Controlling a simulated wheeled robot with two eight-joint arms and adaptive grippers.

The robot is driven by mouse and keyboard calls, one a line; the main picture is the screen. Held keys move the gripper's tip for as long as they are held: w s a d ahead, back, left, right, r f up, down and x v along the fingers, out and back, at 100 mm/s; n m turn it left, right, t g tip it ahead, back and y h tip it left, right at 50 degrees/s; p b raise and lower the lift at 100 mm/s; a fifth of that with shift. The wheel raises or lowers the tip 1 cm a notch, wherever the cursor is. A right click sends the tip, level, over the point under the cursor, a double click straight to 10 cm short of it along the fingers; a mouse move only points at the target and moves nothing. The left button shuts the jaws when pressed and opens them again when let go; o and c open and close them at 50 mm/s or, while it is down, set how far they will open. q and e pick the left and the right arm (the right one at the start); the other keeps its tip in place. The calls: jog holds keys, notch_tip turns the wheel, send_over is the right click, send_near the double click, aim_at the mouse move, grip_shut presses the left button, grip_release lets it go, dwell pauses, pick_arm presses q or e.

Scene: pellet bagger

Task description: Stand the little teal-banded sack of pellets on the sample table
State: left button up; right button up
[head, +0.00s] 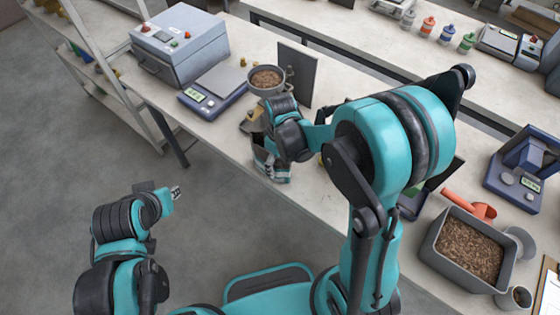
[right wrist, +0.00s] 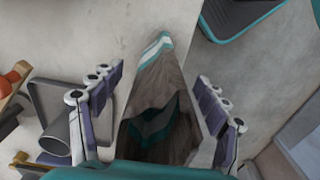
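In the head view the right gripper (head: 272,172) largely hides the sack (head: 259,153). My left gripper (head: 174,192) hangs over the floor, away from the table; its finger opening is too small to judge.
A grey pan of pellets (head: 266,78) stands behind the sack, beside a dark upright panel (head: 300,72). A scale (head: 212,95) and grey box machine (head: 178,45) are left. A pellet bin (head: 435,250) and orange scoop (head: 470,205) are right. The rear bench (head: 350,38) holds several jars.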

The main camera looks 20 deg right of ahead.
notch_tip(320, 180, up, 12)
jog(key=s+d+f+m+t+b, duration=0.2)
jog(key=s+d+m+t+b, duration=0.2)
jog(key=s+m+t, duration=0.3)
jog(key=s+b, duration=0.1)
jog(key=s, duration=0.2)
jog(key=shift+s+d+f+m+b, duration=0.15)
jog(key=shift+d+f+m+b, duration=0.15)
jog(key=shift+d+f+b, duration=0.1)
